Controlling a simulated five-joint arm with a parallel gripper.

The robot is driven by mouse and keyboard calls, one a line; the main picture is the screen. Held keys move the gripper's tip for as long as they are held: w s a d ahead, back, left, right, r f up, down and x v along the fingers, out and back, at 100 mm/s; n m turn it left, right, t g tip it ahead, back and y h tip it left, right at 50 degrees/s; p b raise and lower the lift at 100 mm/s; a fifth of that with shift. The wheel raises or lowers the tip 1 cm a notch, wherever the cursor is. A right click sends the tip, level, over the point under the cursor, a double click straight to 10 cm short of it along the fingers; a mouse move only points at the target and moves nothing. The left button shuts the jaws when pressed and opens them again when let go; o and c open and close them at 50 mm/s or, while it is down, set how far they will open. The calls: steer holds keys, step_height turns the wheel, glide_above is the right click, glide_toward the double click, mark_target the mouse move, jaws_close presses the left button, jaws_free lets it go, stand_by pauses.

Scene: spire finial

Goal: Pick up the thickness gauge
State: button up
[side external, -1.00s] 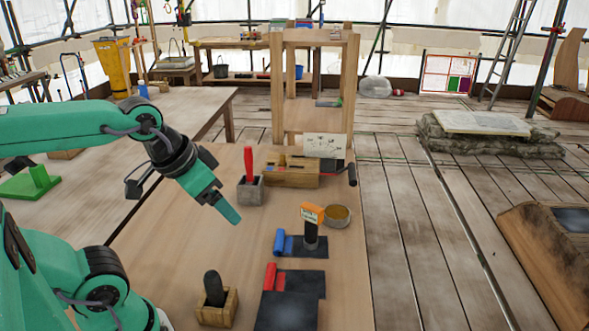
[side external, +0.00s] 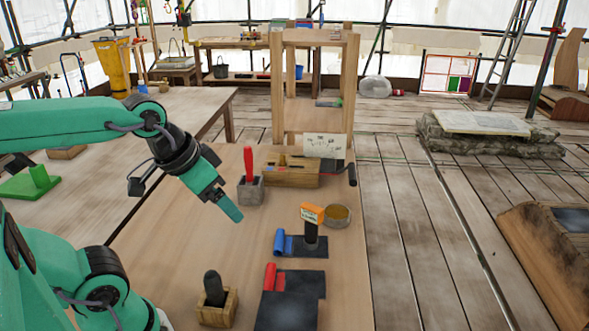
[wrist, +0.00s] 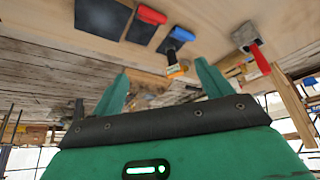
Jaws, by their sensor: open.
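An upright black piece with an orange, labelled top (side external: 312,214) stands at the black pad with the blue roll; it looks most like the thickness gauge, though I cannot be sure. Its orange label also shows in the wrist view (wrist: 177,70), beyond the fingers. My gripper (side external: 230,210) is open and empty, above the bench to the left of this piece and apart from it. In the wrist view both green fingers of my gripper (wrist: 162,82) stand spread with nothing held between them.
A red-handled tool in a grey block (side external: 250,191) stands behind my gripper. A round tin (side external: 337,216) is beside the orange-topped piece. A red roll (side external: 270,276) with dark sheets and a black-handled tool in a wooden block (side external: 215,300) are nearer. Bench between is clear.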

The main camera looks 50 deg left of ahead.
steer(key=w+r+n+g, duration=0.1)
steer(key=w+g, duration=0.1)
steer(key=w, duration=0.5)
steer(key=n+g, duration=0.2)
steer(key=g, duration=0.1)
glide_above(312, 207)
steer(key=f, duration=0.9)
steer(key=shift+s+d+f, duration=0.1)
steer(key=shift+s+f, duration=0.05)
steer(key=shift+s, duration=0.15)
steer(key=shift+w+f+g, duration=0.3)
steer(key=shift+w+f, duration=0.1)
steer(key=shift+f, duration=0.1)
steer(key=shift+s+f, duration=0.1)
steer(key=shift+f, duration=3.8)
steer(key=c, duration=1.2)
